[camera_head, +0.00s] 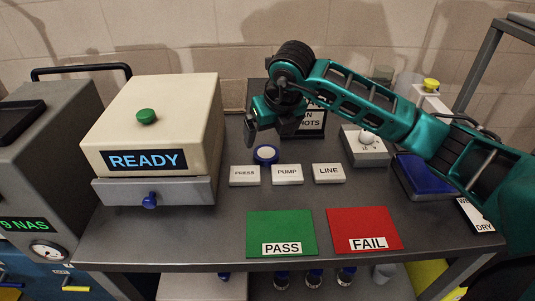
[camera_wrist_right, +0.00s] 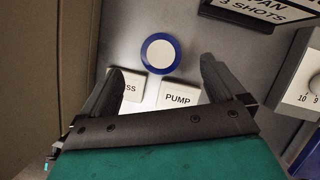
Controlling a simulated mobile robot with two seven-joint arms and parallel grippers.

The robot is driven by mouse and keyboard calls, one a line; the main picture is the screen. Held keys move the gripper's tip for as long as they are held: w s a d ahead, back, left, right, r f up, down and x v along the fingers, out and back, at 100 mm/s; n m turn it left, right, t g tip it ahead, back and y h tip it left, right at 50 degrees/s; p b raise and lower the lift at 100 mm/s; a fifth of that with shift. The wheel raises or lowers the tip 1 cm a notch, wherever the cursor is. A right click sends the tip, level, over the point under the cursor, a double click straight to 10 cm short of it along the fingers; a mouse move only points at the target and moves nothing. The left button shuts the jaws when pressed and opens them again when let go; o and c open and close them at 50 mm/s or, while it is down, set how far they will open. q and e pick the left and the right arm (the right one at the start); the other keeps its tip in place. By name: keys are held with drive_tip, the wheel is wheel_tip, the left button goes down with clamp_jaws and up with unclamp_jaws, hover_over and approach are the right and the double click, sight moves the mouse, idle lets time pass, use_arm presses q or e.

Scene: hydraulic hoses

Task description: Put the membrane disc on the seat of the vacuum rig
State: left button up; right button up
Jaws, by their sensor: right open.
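A round white disc (camera_head: 266,153) lies in a blue ring-shaped holder on the grey bench, behind the PRESS and PUMP labels. In the right wrist view the white disc (camera_wrist_right: 160,53) and its blue rim (camera_wrist_right: 160,72) show whole, just beyond and between the fingertips. My right gripper (camera_head: 268,130) is open and empty above and slightly behind the disc, apart from it. Its two dark fingers (camera_wrist_right: 167,78) point toward the disc. A white stand with a yellow knob (camera_head: 431,85) at the back right may belong to the vacuum rig; my right arm partly hides that area. My left gripper is not in view.
A cream box reading READY (camera_head: 143,160) with a drawer stands left. PRESS (camera_head: 244,175), PUMP (camera_head: 287,174) and LINE (camera_head: 328,173) blocks, green PASS (camera_head: 282,228) and red FAIL (camera_head: 365,224) mats lie in front. A dial box (camera_head: 360,153) and blue tray (camera_head: 428,182) stand right.

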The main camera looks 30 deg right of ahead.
sight(267, 153)
drive_tip(key=x, duration=0.3)
drive_tip(key=s+x, duration=0.1)
drive_tip(key=x, duration=0.1)
drive_tip(key=shift+f, duration=0.6)
drive_tip(key=shift+w+f, duration=0.25)
drive_tip(key=shift+f, duration=0.15)
drive_tip(key=c, duration=1.2)
drive_tip(key=shift+r, duration=0.15)
